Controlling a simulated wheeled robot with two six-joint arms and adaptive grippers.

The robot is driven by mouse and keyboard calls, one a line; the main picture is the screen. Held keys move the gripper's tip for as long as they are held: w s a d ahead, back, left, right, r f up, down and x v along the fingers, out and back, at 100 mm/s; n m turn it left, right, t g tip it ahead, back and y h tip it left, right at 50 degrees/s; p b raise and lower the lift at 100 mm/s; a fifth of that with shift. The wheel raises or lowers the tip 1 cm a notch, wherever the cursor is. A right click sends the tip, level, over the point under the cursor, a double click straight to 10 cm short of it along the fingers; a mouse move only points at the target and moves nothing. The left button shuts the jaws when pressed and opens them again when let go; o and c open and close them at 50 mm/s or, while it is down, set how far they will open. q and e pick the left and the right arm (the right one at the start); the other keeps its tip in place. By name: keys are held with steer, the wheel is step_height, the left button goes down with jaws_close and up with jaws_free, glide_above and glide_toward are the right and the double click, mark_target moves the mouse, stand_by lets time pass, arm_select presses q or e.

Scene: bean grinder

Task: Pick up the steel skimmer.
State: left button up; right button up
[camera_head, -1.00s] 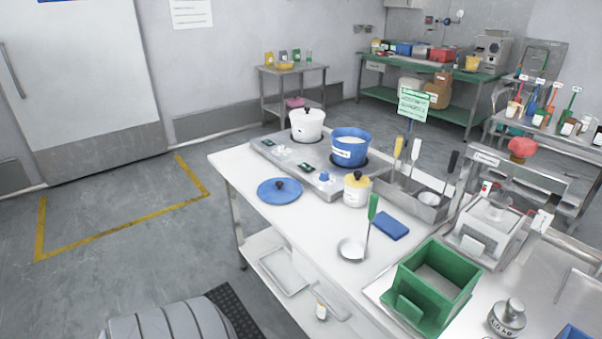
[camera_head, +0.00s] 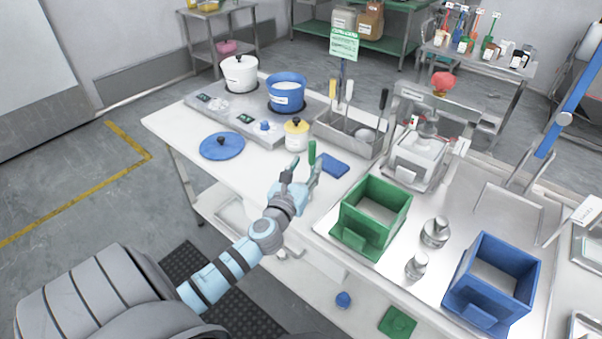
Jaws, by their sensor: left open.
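A steel tool with an upright green handle (camera_head: 312,152) stands on the white table and looks like the skimmer. Its round steel head is hidden behind my gripper. My left gripper (camera_head: 300,172) is open at the green handle, its fingers pointing away from me. I cannot tell whether the handle is between the fingers or just behind them. Other long-handled tools, with yellow (camera_head: 333,92), white (camera_head: 348,94) and black (camera_head: 383,102) handles, stand in a steel rack (camera_head: 350,136) farther back. My right gripper is not in view.
A blue sponge-like block (camera_head: 334,165) lies just right of the green handle. A yellow-lidded jar (camera_head: 296,134) and a blue lid (camera_head: 222,146) are to the left. A green box (camera_head: 375,214) stands close on the right, with a blue box (camera_head: 496,281) beyond.

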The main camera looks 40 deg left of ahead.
mark_target(310, 157)
arm_select(q)
steer(key=x, duration=0.4)
steer(key=b+x, duration=0.1)
steer(key=x, duration=0.1)
steer(key=shift+w+a+f, duration=0.2)
steer(key=shift+a+f, duration=0.15)
steer(key=shift+s+r, duration=0.1)
jaws_close()
